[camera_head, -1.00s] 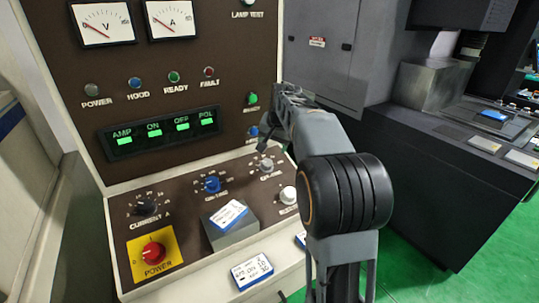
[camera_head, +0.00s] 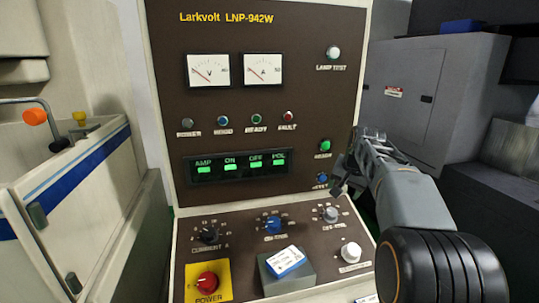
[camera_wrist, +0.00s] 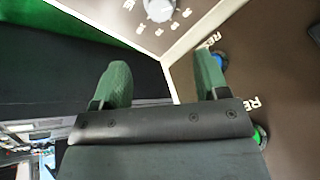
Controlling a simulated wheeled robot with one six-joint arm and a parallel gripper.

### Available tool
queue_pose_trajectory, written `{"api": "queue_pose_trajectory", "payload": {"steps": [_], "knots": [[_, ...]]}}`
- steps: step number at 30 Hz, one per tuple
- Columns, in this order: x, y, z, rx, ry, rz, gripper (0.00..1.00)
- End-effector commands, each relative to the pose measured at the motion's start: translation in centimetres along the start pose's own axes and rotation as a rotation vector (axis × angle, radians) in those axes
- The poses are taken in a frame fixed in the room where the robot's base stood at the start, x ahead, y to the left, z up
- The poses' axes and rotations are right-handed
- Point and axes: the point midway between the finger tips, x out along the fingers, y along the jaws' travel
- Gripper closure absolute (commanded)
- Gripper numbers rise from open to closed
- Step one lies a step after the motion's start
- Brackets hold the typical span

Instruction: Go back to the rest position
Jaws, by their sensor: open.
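My gripper (camera_head: 345,178) is in front of the right side of the control panel (camera_head: 265,100), near the green and blue buttons. In the wrist view its two green fingers (camera_wrist: 158,85) stand apart with nothing between them. Past the fingers the wrist view shows a pale knob (camera_wrist: 159,9), a panel edge and the blue button (camera_wrist: 222,58). My arm reaches in from the lower right of the head view. I cannot tell the exact gap between the fingers and the panel.
The sloped console carries the red power switch (camera_head: 207,281) on yellow, several knobs, and a grey block (camera_head: 288,280) with a white and blue label. A grey cabinet (camera_head: 395,95) stands at right. A white machine with an orange-tipped lever (camera_head: 34,116) stands at left.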

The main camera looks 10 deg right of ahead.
Motion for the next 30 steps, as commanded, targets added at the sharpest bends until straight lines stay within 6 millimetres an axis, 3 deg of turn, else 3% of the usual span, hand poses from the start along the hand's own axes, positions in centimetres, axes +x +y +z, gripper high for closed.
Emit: {"api": "queue_pose_trajectory", "payload": {"steps": [2,6,15,18,23,30], "knots": [[2.4,1.1,1.7,-0.042,-0.043,0.027,0.32],[3.7,2.5,7.2,-0.170,-0.084,0.058,0.32],[3.3,5.2,22.7,-0.483,-0.111,0.066,0.32],[3.1,6.1,26.3,-0.546,-0.103,0.059,0.32],[2.5,6.6,29.4,-0.597,-0.077,0.039,0.32],[1.5,6.0,29.8,-0.617,-0.040,0.018,0.32]]}}
